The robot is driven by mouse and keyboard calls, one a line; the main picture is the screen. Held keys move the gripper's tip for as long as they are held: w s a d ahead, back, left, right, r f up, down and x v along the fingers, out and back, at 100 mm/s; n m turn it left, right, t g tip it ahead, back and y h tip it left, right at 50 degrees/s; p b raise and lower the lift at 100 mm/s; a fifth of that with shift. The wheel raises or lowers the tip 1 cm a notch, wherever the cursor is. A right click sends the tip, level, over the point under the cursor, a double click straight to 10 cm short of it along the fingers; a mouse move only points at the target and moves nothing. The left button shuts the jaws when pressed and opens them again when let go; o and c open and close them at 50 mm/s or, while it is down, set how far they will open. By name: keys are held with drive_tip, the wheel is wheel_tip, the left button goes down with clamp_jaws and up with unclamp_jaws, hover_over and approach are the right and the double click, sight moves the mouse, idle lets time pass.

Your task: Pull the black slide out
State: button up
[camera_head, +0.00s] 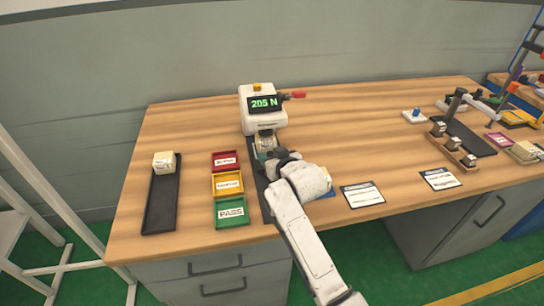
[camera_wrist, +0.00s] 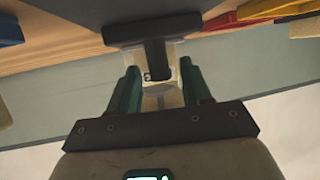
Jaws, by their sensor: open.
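A white tester (camera_head: 265,117) with a green "205 N" display stands near the back of the wooden table. The black slide (camera_head: 266,205) lies as a dark strip on the table in front of it, partly hidden by my arm. My gripper (camera_head: 268,156) is over the slide's far end, close to the tester's front. In the wrist view, which looks upside down, my gripper's green fingers (camera_wrist: 160,88) are open on either side of a dark upright post with a crossbar (camera_wrist: 152,56). Gaps show beside the post; whether either finger touches it I cannot tell.
Red (camera_head: 226,161), yellow (camera_head: 227,184) and green "PASS" (camera_head: 231,212) trays stand left of the slide. Farther left is a black tray (camera_head: 161,212) with a pale block (camera_head: 164,162). White cards (camera_head: 362,194) lie to the right.

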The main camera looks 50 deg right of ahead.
drive_tip(key=shift+c, duration=0.4)
clamp_jaws()
